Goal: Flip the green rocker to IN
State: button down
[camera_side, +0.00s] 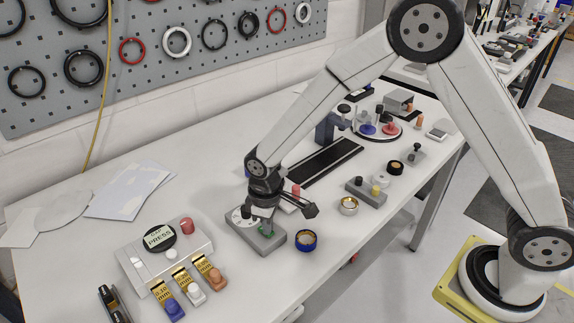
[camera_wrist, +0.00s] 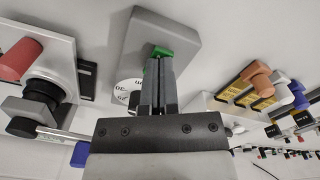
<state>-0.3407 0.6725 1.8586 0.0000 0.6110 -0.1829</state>
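The green rocker (camera_wrist: 161,51) shows at the fingertips in the wrist view, set in a grey box (camera_wrist: 190,22). In the side view the green rocker (camera_side: 264,232) is a small patch on top of the grey box (camera_side: 270,246), partly hidden by my gripper. A white round plate with lettering (camera_wrist: 126,94) sits beside it on the box and is partly covered by my fingers. My gripper (camera_wrist: 161,58) points down at the rocker with its fingers together and nothing between them. I cannot tell whether the fingertips touch it, or which way it is tipped.
A blue ring-shaped cup (camera_side: 306,240) stands right of the box. A grey panel (camera_side: 138,268) with a PRESS disc and red knob is to the left, with several coloured levers (camera_side: 185,285) in front. A black strip (camera_side: 318,162) lies behind.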

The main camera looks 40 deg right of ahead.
jog(key=shift+f, duration=0.15)
dwell(0.3)
jog(key=shift+r, duration=3.5)
jog(key=s+d+r+m+t, duration=0.1)
jog(key=s+d+m, duration=0.5)
jog(key=s+d, duration=0.7)
jog(key=shift+s+d+r+t, duration=0.2)
jog(key=shift+d+r+t, duration=0.2)
jog(key=shift+d+t, duration=0.45)
